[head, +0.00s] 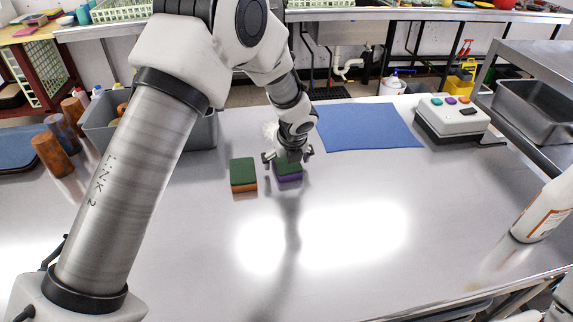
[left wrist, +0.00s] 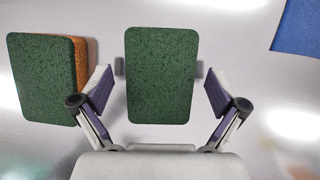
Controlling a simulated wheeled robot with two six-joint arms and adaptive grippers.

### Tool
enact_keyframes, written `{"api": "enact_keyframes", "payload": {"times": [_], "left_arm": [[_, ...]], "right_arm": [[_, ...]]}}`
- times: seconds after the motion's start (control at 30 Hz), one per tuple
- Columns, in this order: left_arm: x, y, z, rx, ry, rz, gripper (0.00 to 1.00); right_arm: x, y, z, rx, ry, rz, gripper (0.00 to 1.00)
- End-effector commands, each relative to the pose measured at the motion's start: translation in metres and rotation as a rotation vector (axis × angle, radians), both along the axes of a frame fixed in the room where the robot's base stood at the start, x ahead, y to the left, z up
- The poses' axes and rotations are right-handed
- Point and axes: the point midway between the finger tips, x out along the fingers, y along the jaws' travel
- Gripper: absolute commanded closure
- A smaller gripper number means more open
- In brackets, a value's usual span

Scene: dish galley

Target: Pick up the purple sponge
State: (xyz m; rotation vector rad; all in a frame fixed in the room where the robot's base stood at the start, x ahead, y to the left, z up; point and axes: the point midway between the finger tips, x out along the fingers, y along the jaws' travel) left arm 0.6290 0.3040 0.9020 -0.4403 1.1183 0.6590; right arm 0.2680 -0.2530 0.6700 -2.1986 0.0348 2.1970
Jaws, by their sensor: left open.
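The purple sponge (head: 289,178) has a dark green top and lies on the steel table. In the left wrist view its green top (left wrist: 162,75) lies between the open fingers. My left gripper (head: 287,157) is open, pointing down over the sponge, with one finger on each side and a visible gap to each. The gripper hides part of the sponge in the head view. My right gripper is not in view.
An orange sponge with a green top (head: 243,174) lies just left of the purple one. A blue mat (head: 368,126) and a grey box with buttons (head: 452,119) are at the back right. A grey bin (head: 203,133) stands behind my left arm. A white bottle (head: 543,212) stands at the right. The front table is clear.

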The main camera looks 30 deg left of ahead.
Motion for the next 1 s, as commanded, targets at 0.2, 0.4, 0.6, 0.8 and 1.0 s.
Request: {"api": "enact_keyframes", "payload": {"times": [0.2,0.4,0.6,0.8,1.0], "left_arm": [[-0.0002,-0.0002,-0.0025,-0.001,0.001,0.000,0.03],[-0.0001,-0.0002,-0.0047,0.000,0.000,-0.001,0.03],[-0.0001,-0.0002,-0.0049,0.000,0.000,-0.001,0.07],[-0.0002,-0.0002,-0.0049,0.000,0.000,0.000,0.45],[-0.0002,-0.0002,-0.0049,0.000,0.000,0.000,0.45]], "right_arm": [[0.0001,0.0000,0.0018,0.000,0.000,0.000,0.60],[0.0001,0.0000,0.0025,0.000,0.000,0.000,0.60],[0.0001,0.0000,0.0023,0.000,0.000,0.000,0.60],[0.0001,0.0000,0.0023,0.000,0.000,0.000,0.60],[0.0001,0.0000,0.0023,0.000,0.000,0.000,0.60]]}}
